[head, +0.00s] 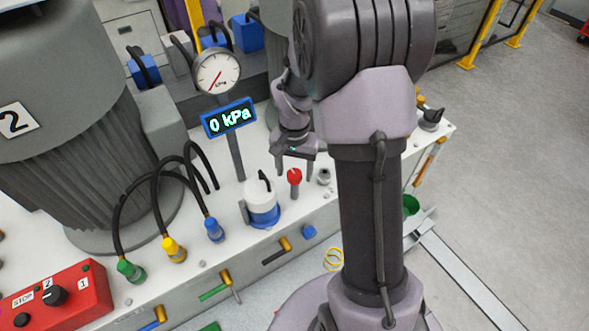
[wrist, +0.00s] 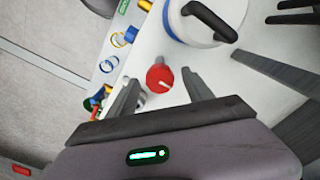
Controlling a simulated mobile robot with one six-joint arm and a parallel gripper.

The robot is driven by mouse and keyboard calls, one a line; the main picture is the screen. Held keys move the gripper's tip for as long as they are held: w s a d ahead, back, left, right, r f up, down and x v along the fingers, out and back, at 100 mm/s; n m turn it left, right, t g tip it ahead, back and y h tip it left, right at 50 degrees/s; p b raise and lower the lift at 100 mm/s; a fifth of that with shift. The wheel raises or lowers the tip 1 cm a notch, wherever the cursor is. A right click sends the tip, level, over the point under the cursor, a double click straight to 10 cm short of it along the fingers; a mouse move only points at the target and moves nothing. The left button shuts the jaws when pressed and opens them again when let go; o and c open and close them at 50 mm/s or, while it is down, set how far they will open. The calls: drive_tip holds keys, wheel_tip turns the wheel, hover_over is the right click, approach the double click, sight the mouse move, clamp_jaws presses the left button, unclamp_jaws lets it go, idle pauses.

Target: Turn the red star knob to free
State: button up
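The red star knob (head: 294,176) sits on a short stem on the white bench top, right of a white and blue canister. My gripper (head: 292,168) is above the knob, pointing down. In the wrist view my gripper (wrist: 160,88) has its two dark fingers spread apart, with the knob appearing between and just beyond their tips. Nothing is held. I cannot tell any contact with the knob.
The white and blue canister (head: 262,203) with a black handle stands close left of the knob. A small metal fitting (head: 324,177) is close right. A gauge (head: 217,72) and a display (head: 229,118) reading 0 kPa stand behind. Hoses with coloured plugs (head: 174,249) lie further left.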

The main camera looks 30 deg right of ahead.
sight(294, 174)
wheel_tip(294, 174, up, 17)
drive_tip(key=p, duration=0.6)
drive_tip(key=shift+r, duration=0.2)
